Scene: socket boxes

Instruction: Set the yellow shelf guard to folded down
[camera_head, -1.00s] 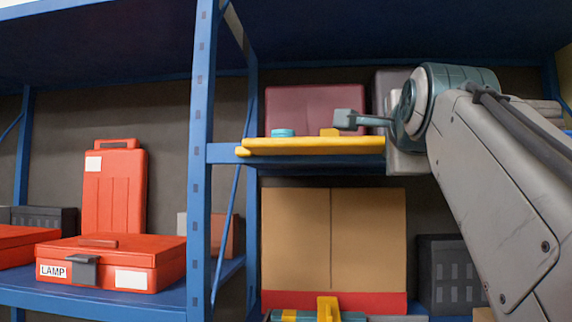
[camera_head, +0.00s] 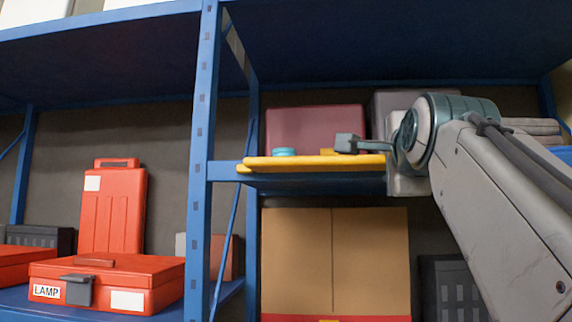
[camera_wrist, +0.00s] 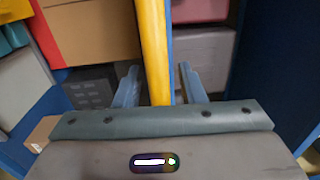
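The yellow shelf guard (camera_head: 315,161) is a long bar lying along the front edge of the middle blue shelf, right of the upright post. In the wrist view the guard (camera_wrist: 153,45) runs up the picture between my two fingers. My gripper (camera_head: 350,143) is just above the guard's right part in the head view. In the wrist view my gripper (camera_wrist: 157,82) is open, with a gap between each finger and the bar. The guard's right end is hidden behind my arm.
A teal round item (camera_head: 284,152) sits on the shelf behind the guard, before a maroon box (camera_head: 315,126). A cardboard box (camera_head: 290,255) stands below the shelf. The blue post (camera_head: 202,150) stands left, with red cases (camera_head: 112,215) beyond.

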